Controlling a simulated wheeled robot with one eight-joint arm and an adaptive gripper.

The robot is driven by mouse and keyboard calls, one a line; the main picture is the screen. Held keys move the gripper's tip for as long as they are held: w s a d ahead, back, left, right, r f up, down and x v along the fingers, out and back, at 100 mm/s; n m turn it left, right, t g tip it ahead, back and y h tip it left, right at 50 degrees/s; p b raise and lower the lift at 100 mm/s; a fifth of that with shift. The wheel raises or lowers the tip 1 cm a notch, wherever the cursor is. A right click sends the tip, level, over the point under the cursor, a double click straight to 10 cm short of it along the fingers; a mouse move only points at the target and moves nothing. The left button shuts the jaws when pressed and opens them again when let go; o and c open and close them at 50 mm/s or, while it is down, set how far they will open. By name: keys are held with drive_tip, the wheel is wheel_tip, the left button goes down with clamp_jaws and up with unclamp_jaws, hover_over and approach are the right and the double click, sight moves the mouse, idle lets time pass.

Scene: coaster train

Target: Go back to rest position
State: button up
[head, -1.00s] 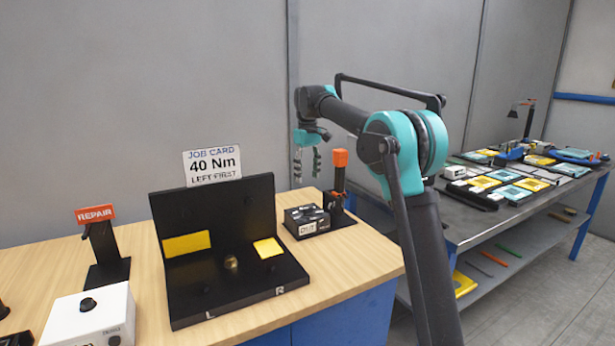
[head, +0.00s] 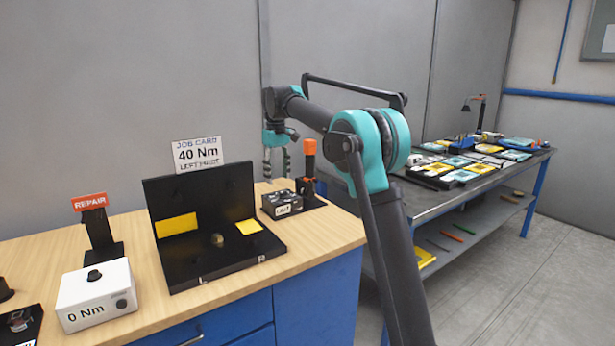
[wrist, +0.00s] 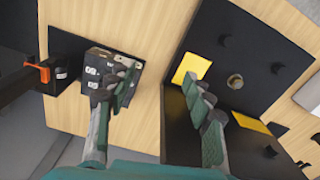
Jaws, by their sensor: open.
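My gripper (head: 276,160) hangs from the raised arm over the back right part of the wooden bench, fingers pointing down. In the wrist view my gripper (wrist: 160,95) has its two fingers wide apart with nothing between them. Below it in that view lie a small black box (wrist: 100,72) on the left and the black L-shaped fixture (wrist: 262,50) on the right. The fixture also shows in the head view (head: 190,265), with two yellow patches and a brass-coloured knob. The fingertips are partly blurred against the bench in the head view.
A job card reading 40 Nm (head: 198,153) stands behind the fixture. An orange-topped tool (head: 309,160) stands upright near the bench's right end. A REPAIR sign (head: 90,202) and a white 0 Nm box (head: 96,295) are at left. A metal table (head: 440,200) with several coloured trays stands at right.

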drive_tip(key=s+d+f+m+t, duration=0.1)
drive_tip(key=s+d+f+m, duration=0.1)
drive_tip(key=s+d+f, duration=0.55)
drive_tip(key=s+d+f+m+t, duration=0.15)
drive_tip(key=s+d, duration=0.35)
drive_tip(key=d, duration=0.5)
drive_tip(key=s+d+f+m, duration=0.1)
drive_tip(key=s+d+f, duration=0.3)
drive_tip(key=s+f, duration=0.2)
drive_tip(key=s+d+f+m+t, duration=0.1)
drive_tip(key=s+d+f, duration=0.3)
drive_tip(key=s, duration=0.7)
drive_tip(key=s+d+f+m, duration=0.3)
drive_tip(key=s+f, duration=0.5)
drive_tip(key=s, duration=0.1)
drive_tip(key=shift+d+f+t, duration=0.3)
drive_tip(key=shift+d+t, duration=0.05)
drive_tip(key=shift+d, duration=0.05)
